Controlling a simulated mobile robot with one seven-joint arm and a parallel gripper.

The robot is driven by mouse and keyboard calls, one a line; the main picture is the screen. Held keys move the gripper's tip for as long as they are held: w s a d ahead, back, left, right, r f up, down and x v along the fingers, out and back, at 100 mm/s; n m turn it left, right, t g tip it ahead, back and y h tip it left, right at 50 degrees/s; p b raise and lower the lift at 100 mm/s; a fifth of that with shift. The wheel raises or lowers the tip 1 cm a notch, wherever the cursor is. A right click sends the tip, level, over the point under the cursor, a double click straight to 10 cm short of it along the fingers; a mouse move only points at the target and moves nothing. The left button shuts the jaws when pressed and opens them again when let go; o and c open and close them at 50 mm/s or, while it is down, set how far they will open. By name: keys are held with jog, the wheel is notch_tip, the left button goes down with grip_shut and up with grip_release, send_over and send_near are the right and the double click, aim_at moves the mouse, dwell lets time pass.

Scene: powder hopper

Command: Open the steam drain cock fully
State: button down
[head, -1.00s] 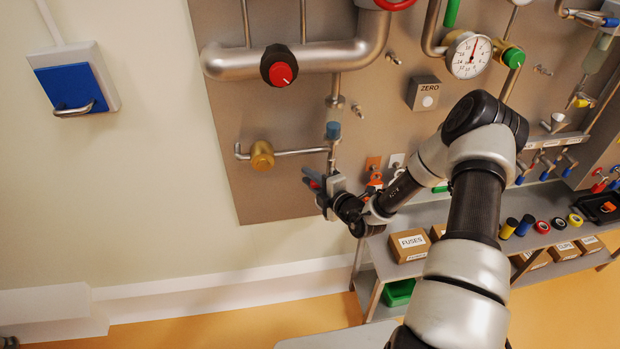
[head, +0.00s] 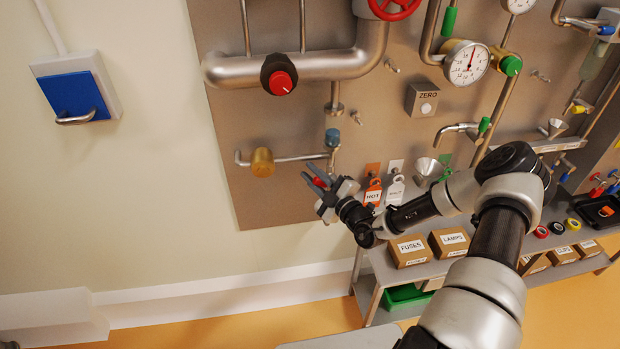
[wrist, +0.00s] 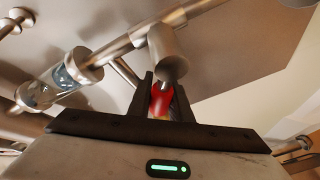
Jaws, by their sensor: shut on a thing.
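The steam drain cock shows in the wrist view as a grey metal body (wrist: 168,54) with a red handle (wrist: 160,101) below it. My gripper (wrist: 161,98) has its two dark fingers shut on the red handle, one on each side. In the head view my gripper (head: 316,180) is at the lower left of the panel, below a thin pipe with a brass fitting. A bit of red shows between its fingers there. The cock's body is mostly hidden by my gripper in this view, so its exact angle cannot be told.
A shelf with boxes (head: 410,250) stands below right.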

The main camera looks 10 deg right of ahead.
jog(key=shift+d+r+m+t+h+b, duration=0.55)
jog(key=shift+d+m+t, duration=0.4)
jog(key=shift+m, duration=1.4)
jog(key=shift+d+r+m+t+h+b, duration=0.35)
jog(key=shift+d+r+m+t, duration=0.5)
jog(key=shift+m, duration=1.45)
jog(key=shift+d+r+m+t+h+b, duration=0.3)
jog(key=shift+d+r+m+t+h, duration=0.5)
jog(key=shift+m, duration=1.55)
jog(key=shift+d+f, duration=0.3)
jog(key=c, duration=1.6)
grip_release()
jog(key=v, duration=1.7)
jog(key=shift+s+d+f+b, duration=0.1)
jog(key=shift+f+b, duration=0.1)
jog(key=shift+b, duration=0.2)
